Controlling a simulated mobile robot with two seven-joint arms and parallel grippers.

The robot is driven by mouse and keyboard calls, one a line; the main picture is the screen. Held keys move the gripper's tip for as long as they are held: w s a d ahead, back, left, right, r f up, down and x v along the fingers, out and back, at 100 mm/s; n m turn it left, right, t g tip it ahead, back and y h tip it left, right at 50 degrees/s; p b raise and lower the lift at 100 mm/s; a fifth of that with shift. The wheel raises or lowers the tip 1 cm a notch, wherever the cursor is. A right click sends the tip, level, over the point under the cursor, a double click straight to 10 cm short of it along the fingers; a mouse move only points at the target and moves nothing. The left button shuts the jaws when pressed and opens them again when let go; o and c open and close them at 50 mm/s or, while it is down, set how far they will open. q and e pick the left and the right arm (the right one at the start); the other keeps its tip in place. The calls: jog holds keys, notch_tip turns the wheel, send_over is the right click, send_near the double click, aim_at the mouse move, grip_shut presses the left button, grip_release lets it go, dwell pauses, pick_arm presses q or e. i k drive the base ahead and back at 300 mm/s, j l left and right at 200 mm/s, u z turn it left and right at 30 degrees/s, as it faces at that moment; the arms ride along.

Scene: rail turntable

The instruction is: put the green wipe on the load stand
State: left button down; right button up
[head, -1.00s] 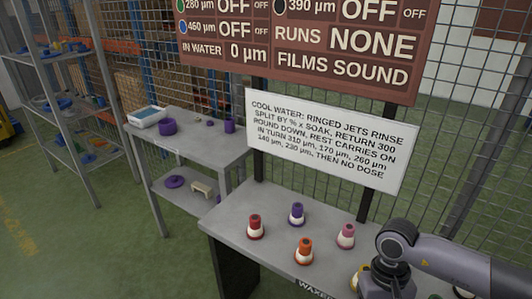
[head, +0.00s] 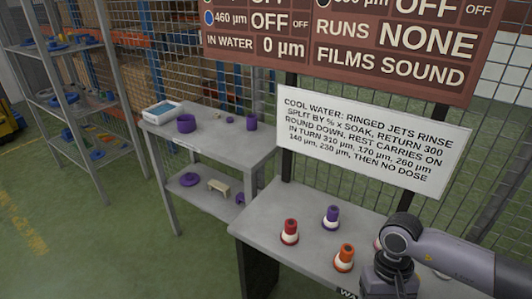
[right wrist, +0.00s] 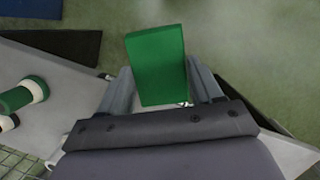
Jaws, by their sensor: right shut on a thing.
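The green wipe (right wrist: 157,66) is a flat green block in the right wrist view. My right gripper (right wrist: 161,84) is shut on it, with a grey finger on each side. In the head view my right arm comes in at the lower right; its fingertips and the wipe are below the picture. A grey two-level stand (head: 238,152) stands left of centre in the head view; its front label is too small to read, so I cannot tell if it is the load stand. My left gripper is not in view.
A grey table (head: 290,258) with red, purple (head: 331,217) and orange (head: 344,257) topped bottles is at the front. The stand holds a blue-white box (head: 163,112) and purple rings. A shelf rack (head: 75,92) is at left, wire mesh behind, with green floor open at lower left.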

aim_at(244, 148)
jog(key=i+j+z, duration=0.1)
jog(key=j, duration=0.4)
jog(key=i+j, duration=0.15)
jog(key=j, duration=0.35)
jog(key=i+j+z, duration=0.15)
jog(key=j, duration=0.35)
jog(key=i+j+z, duration=0.1)
jog(key=j, duration=0.4)
jog(key=i+j, duration=0.15)
jog(key=j, duration=0.15)
jog(key=i+j+z, duration=0.1)
jog(key=i+j, duration=0.25)
jog(key=j, duration=0.25)
jog(key=i+j+z, duration=0.1)
jog(key=j, duration=0.25)
jog(key=i, duration=0.05)
